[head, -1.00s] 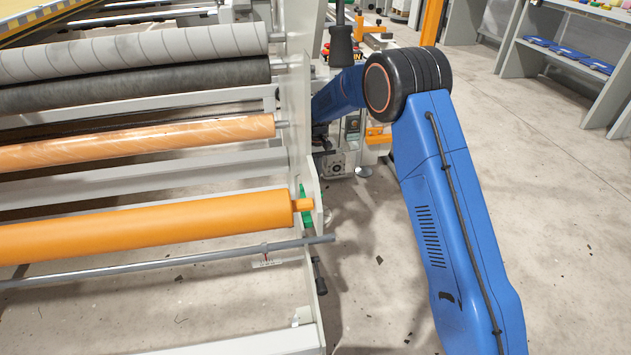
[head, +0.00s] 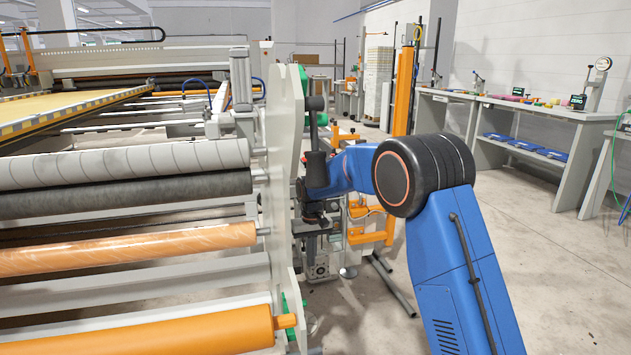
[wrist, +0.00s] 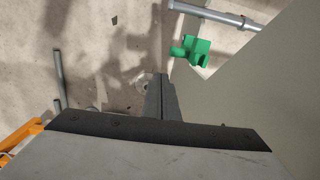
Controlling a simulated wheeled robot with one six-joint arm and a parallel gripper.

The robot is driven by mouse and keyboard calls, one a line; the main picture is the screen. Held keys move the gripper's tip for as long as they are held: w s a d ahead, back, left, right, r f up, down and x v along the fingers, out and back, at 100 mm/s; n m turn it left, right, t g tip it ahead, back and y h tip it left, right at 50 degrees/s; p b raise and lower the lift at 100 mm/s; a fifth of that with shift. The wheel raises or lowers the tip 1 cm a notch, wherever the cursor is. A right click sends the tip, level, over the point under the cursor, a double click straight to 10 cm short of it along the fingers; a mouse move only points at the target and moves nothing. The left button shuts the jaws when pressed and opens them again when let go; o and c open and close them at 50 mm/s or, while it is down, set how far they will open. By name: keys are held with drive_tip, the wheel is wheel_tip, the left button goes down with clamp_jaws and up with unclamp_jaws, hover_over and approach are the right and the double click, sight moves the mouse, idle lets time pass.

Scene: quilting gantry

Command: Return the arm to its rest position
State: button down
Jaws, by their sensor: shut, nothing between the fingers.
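My blue arm reaches forward in the head view, with its dark elbow joint at the right of the machine's end plate. My gripper (wrist: 161,92) shows in the wrist view as dark fingers pressed together, pointing down towards the concrete floor. It is shut and empty. In the head view the wrist end of the arm is beside the end plate (head: 284,150), and the fingers are small and hard to make out there.
An orange roller (head: 150,334), a wood-toned roller (head: 130,248) and a grey fabric roll (head: 120,164) lie left of the arm. A green clamp-like part (wrist: 193,51) is near the fingers. A workbench (head: 545,112) stands at right. Floor between is mostly clear.

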drive_tip(key=s+d+r+m+t, duration=0.2)
drive_tip(key=s+d+r+t, duration=0.1)
drive_tip(key=s+d+r, duration=1.7)
drive_tip(key=s+d+f, duration=0.1)
drive_tip(key=s+d, duration=0.2)
drive_tip(key=s, duration=0.6)
drive_tip(key=s+d+f+m+t, duration=0.1)
drive_tip(key=s+d, duration=0.3)
drive_tip(key=s, duration=0.6)
drive_tip(key=s+d+f+t, duration=0.1)
drive_tip(key=s+d, duration=0.3)
drive_tip(key=s, duration=0.5)
drive_tip(key=shift+s+f+m, duration=0.3)
drive_tip(key=shift+s+f, duration=0.1)
drive_tip(key=shift+f, duration=0.35)
